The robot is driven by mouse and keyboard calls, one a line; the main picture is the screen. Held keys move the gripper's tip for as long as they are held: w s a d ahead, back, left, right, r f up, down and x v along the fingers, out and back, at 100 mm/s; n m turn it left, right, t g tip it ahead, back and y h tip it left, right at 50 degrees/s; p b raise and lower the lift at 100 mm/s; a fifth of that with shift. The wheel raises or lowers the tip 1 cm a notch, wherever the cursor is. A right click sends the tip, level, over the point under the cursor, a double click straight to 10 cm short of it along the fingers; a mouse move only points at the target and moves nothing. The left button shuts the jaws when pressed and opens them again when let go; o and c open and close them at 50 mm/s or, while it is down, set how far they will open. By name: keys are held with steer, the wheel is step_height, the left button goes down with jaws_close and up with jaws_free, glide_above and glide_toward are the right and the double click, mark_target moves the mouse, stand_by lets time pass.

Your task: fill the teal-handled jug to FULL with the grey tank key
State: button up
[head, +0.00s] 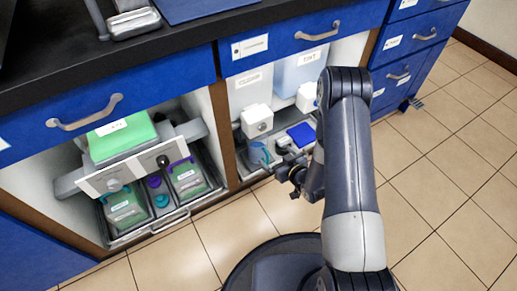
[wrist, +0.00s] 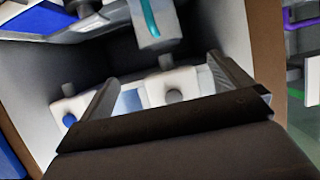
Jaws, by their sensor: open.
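The jug (head: 258,154) with a teal handle stands under the left tap in the right cabinet bay. Its teal handle (wrist: 150,18) shows at the top of the wrist view, which is upside down. The grey key (head: 262,127) is a round knob on the white tap of the tank labelled CLEAR (head: 250,86); it also shows in the wrist view (wrist: 175,96). My gripper (head: 277,159) is open and empty in front of this bay. In the wrist view its fingers (wrist: 162,70) spread to either side of the grey key, apart from it.
The tank labelled TINT (head: 298,72) stands to the right, its white tap carrying a blue knob (wrist: 70,120). The left bay holds jugs with teal and purple handles (head: 186,178). A wooden divider (head: 222,130) separates the bays. Tiled floor is clear to the right.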

steer(key=shift+c, duration=0.5)
jaws_close()
stand_by(0.6)
stand_by(0.6)
